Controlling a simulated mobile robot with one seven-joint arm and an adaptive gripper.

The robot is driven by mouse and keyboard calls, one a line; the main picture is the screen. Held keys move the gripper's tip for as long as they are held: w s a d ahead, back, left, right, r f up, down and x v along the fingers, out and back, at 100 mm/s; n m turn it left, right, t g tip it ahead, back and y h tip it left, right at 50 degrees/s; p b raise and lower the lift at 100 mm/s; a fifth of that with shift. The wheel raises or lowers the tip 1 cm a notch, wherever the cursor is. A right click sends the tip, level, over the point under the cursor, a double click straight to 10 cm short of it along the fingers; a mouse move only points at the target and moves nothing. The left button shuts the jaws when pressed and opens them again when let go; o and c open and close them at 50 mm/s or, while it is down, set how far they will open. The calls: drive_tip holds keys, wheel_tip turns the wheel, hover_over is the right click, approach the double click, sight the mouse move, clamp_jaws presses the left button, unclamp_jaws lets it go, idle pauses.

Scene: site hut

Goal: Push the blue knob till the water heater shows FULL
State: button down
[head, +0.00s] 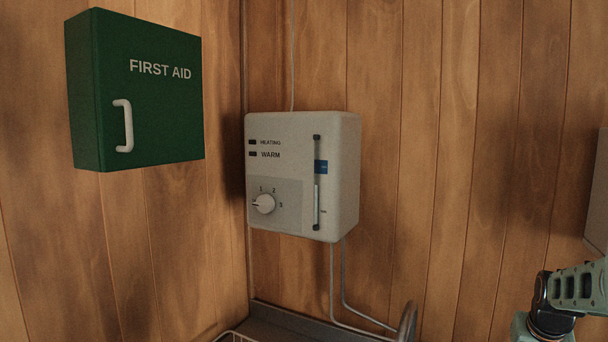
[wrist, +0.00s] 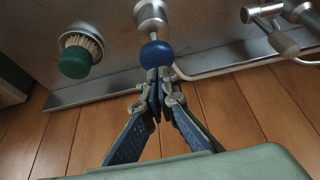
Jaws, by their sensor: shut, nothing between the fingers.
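The water heater (head: 345,130) is a pale box on the wood wall in the head view. Its front has HEATING and WARM labels with dark lamps, a round dial (head: 264,204), and a vertical gauge slot. A blue marker (head: 321,167) sits above the slot's middle; its lettering is too small to read. In the wrist view a blue round knob (wrist: 157,54) is on a thin stem from a metal cylinder. My gripper (wrist: 160,76) is shut and empty, its tips right at the knob's near side. I cannot tell whether they touch. The head view does not show the knob or my fingertips.
A green first aid cabinet (head: 150,90) hangs left of the heater. Grey pipes (head: 345,290) run down below it. In the wrist view a green-topped brush (wrist: 77,60) is left of the knob, and metal tap-like fittings (wrist: 270,30) are to the right.

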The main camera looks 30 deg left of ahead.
drive_tip(key=shift+f+b, duration=1.65)
drive_tip(key=shift+f, duration=0.85)
drive_tip(key=shift+r+p, duration=1.75)
drive_tip(key=shift+r, duration=0.9)
drive_tip(key=shift+f, duration=0.1)
drive_tip(key=shift+b, duration=0.35)
drive_tip(key=shift+f+b, duration=1.95)
drive_tip(key=shift+f, duration=0.7)
drive_tip(key=shift+r+p, duration=1.7)
drive_tip(key=shift+r, duration=0.85)
